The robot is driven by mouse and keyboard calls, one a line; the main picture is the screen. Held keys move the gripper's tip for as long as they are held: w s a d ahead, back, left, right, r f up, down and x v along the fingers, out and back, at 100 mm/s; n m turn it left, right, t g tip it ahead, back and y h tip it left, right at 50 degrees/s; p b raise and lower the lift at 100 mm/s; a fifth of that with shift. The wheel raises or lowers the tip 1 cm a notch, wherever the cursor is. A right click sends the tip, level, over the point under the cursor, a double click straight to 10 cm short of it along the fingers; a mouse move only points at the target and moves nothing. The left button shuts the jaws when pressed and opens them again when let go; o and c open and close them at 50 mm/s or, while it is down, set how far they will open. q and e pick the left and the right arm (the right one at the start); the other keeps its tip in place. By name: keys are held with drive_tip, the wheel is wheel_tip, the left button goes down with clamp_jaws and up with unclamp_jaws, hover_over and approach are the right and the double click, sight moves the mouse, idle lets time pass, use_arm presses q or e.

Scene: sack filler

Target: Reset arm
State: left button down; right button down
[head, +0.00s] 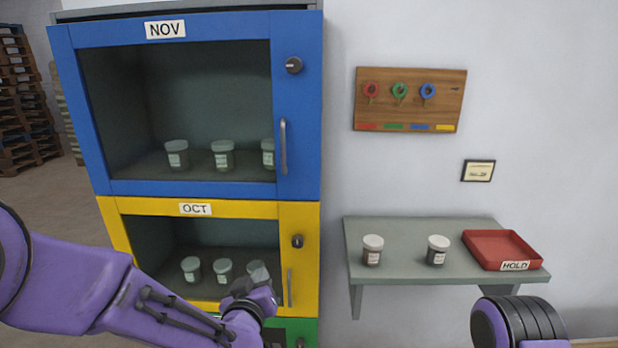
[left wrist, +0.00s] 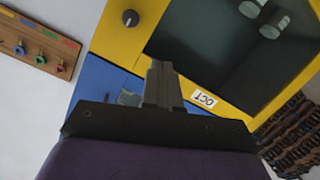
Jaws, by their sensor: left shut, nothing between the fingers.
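My left arm comes in from the left in the head view, bent in front of the yellow OCT cabinet (head: 298,220). My left gripper (head: 258,292) is by the lower right of that cabinet's window, near its door handle (head: 290,287). In the left wrist view the fingers of the left gripper (left wrist: 160,70) are together with nothing between them. The OCT label (left wrist: 203,99) appears upside down beside them. Whether the gripper touches the cabinet I cannot tell. Part of my right arm shows at the lower right of the head view; its gripper is out of sight.
The blue NOV cabinet (head: 298,120) stands above, jars inside. A green cabinet (head: 300,328) is partly hidden below. At right, a wall shelf (head: 405,262) bears two jars (head: 372,250) and a red HOLD tray (head: 500,248). A key board (head: 410,112) hangs above.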

use_arm(q)
drive_tip(key=s+a+f+n+g+y, duration=0.1)
drive_tip(key=s+a+f+g, duration=0.15)
drive_tip(key=f, duration=0.55)
drive_tip(key=s+a+f+n+g, duration=0.1)
drive_tip(key=s+a+f, duration=0.25)
drive_tip(key=f, duration=0.35)
drive_tip(key=s+a+f+g+y+b, duration=0.1)
drive_tip(key=s+a+f+g, duration=0.3)
drive_tip(key=s+f, duration=0.7)
drive_tip(key=s+a+f+g+y+b, duration=0.1)
drive_tip(key=s+a+f+g, duration=0.4)
drive_tip(key=s, duration=1.2)
drive_tip(key=a+f+y, duration=0.1)
drive_tip(key=a+f, duration=0.3)
drive_tip(key=f, duration=0.2)
drive_tip(key=shift+s+n, duration=0.25)
drive_tip(key=shift+n, duration=0.15)
drive_tip(key=shift+w+f+b, duration=0.1)
drive_tip(key=shift+b, duration=0.2)
